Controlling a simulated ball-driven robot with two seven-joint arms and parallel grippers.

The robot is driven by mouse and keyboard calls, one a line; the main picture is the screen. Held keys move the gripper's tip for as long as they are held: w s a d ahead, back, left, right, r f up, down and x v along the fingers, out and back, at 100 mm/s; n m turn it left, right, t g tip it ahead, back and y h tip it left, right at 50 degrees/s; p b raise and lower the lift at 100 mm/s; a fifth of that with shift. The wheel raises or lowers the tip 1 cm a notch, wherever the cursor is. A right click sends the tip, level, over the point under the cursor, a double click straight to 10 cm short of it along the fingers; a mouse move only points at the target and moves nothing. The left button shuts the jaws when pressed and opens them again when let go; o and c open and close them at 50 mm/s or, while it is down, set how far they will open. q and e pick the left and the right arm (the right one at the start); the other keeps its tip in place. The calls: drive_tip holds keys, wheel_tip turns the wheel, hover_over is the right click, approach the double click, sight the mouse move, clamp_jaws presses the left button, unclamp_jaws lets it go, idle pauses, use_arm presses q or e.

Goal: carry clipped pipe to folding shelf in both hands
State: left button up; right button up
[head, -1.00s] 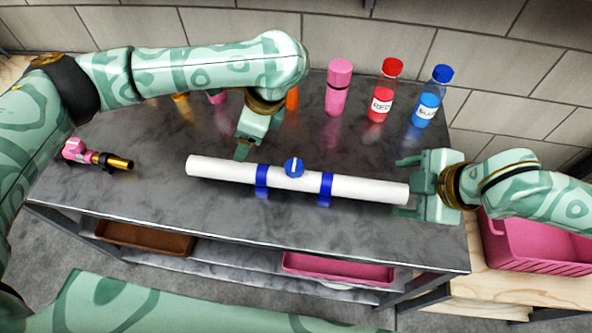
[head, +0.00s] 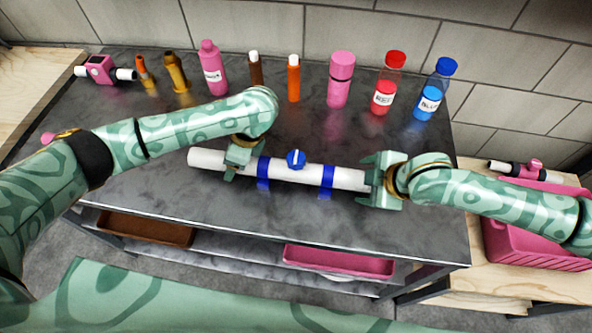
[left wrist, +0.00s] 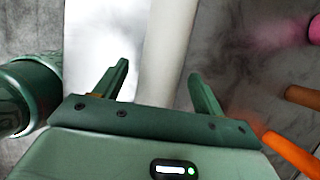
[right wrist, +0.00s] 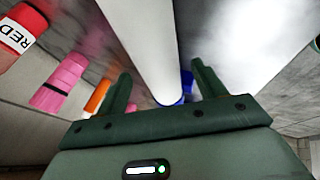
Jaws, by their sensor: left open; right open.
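The clipped pipe (head: 210,160) is a white tube with two blue clips and a blue round valve knob (head: 296,159). It lies left to right on the dark counter. My left gripper (head: 230,172) is open over the pipe's left part; in the left wrist view the pipe (left wrist: 165,50) passes between its open fingers (left wrist: 163,85). My right gripper (head: 371,180) is open at the pipe's right end; in the right wrist view the pipe (right wrist: 148,45) runs between its open fingers (right wrist: 160,85). I cannot make out the folding shelf for sure.
Several bottles line the counter's back, including a red-labelled bottle (head: 388,85), a blue one (head: 435,90) and a pink one (head: 341,80). A pink crate (head: 530,235) stands right on a wooden surface. A pink tray (head: 340,262) and brown tray (head: 145,229) sit below. The counter's front is clear.

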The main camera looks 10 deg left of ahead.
use_arm(q)
drive_tip(key=shift+x, duration=1.45)
use_arm(e)
drive_tip(key=shift+x, duration=1.45)
use_arm(q)
drive_tip(key=c, duration=1.5)
use_arm(e)
drive_tip(key=c, duration=1.5)
